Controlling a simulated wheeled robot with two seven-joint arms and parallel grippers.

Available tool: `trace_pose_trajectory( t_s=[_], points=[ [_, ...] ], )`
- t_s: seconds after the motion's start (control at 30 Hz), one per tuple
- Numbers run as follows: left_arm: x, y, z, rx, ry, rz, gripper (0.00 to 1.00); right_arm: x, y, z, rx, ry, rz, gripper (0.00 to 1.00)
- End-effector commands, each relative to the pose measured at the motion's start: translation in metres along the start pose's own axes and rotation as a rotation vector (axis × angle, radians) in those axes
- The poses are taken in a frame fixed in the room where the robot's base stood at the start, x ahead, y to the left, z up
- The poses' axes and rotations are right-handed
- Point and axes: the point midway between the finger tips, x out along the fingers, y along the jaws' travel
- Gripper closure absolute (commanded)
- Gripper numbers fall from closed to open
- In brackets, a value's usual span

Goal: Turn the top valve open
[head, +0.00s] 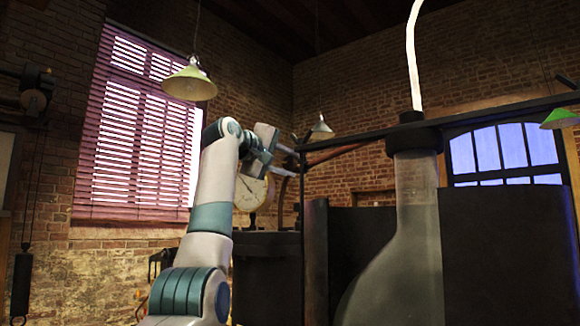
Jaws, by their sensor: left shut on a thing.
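My left arm rises from the bottom left, and its gripper (285,152) is up by the end of the dark horizontal bar. The gripper is shut on what looks like the dark handle of the top valve (302,139). The wrist hides much of the contact, so the valve's exact angle cannot be told. My right gripper is not in view.
A round dial gauge (251,193) sits just below my wrist. A large glass jar (410,220) with a dark collar stands right, between dark curved panels (506,250). A dark horizontal bar (480,112) crosses above. A green lamp (189,84) hangs upper left.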

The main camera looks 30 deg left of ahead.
Motion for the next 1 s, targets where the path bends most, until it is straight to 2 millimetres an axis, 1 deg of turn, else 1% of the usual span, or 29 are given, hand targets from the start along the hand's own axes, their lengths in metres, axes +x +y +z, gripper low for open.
trace_pose_trajectory(
  t_s=[0.2, 0.4, 0.9, 0.93, 0.97, 1.0],
  points=[
    [-0.0004, 0.0005, -0.0006, -0.142, -0.009, 0.004, 0.9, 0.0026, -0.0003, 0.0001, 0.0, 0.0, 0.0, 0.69],
    [-0.0006, 0.0007, -0.0008, -0.211, -0.014, 0.004, 0.9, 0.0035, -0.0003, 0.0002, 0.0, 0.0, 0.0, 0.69],
    [-0.0004, 0.0005, -0.0009, -0.232, -0.016, 0.004, 0.9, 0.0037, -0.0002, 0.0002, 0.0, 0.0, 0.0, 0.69],
    [-0.0004, 0.0004, -0.0008, -0.232, -0.016, 0.004, 0.61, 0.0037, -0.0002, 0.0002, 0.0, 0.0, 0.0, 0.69],
    [-0.0004, 0.0004, -0.0008, -0.232, -0.016, 0.004, 0.53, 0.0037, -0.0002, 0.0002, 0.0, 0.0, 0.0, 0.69],
    [-0.0004, 0.0004, -0.0008, -0.232, -0.016, 0.004, 0.49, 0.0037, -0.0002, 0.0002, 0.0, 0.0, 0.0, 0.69]
  ],
)
